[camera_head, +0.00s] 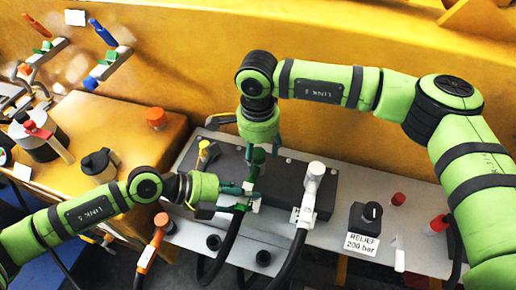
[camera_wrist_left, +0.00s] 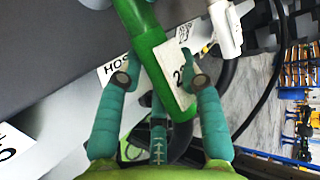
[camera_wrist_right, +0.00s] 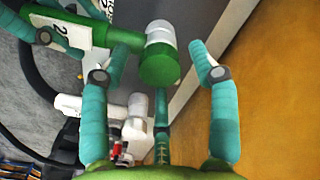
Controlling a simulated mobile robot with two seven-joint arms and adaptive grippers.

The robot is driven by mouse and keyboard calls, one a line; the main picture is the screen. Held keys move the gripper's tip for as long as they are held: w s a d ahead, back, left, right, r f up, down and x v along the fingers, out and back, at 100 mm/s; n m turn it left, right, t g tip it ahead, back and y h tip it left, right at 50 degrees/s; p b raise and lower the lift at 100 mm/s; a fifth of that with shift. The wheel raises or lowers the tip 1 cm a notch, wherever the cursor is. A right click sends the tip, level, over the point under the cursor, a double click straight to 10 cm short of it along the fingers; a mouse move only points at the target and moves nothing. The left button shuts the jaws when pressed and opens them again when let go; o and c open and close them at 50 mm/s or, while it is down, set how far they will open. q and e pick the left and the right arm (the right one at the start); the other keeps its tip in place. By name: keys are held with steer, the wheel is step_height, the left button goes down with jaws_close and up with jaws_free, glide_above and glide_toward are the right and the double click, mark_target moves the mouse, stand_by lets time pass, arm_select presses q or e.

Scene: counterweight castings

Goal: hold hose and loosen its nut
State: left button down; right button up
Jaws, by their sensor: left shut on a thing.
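The green hose (camera_head: 258,157) has a rigid green end, a white number tag (camera_wrist_left: 178,75) and a black lower hose. My left gripper (camera_head: 246,190) is shut around its green tube below the elbow; the tube also shows in the left wrist view (camera_wrist_left: 147,48). A silver nut (camera_wrist_right: 160,33) sits beside the rounded green elbow (camera_wrist_right: 160,66) at the dark block. My right gripper (camera_wrist_right: 155,70) is open above the elbow and nut, with its fingers apart on either side. In the head view my right gripper (camera_head: 263,148) partly hides the nut.
A white hose (camera_head: 305,200) stands close on the right. Beyond it are a black knob with a relief label (camera_head: 362,244) and red caps (camera_head: 398,199). A yellow-topped fitting (camera_head: 205,150) and an orange-handled valve (camera_head: 153,243) are on the left. The yellow wall rises behind.

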mark_target(258, 153)
step_height(258, 153, up, 12)
stand_by(0.6)
arm_select(q)
steer(key=c, duration=0.7)
jaws_free()
steer(key=shift+c, duration=0.2)
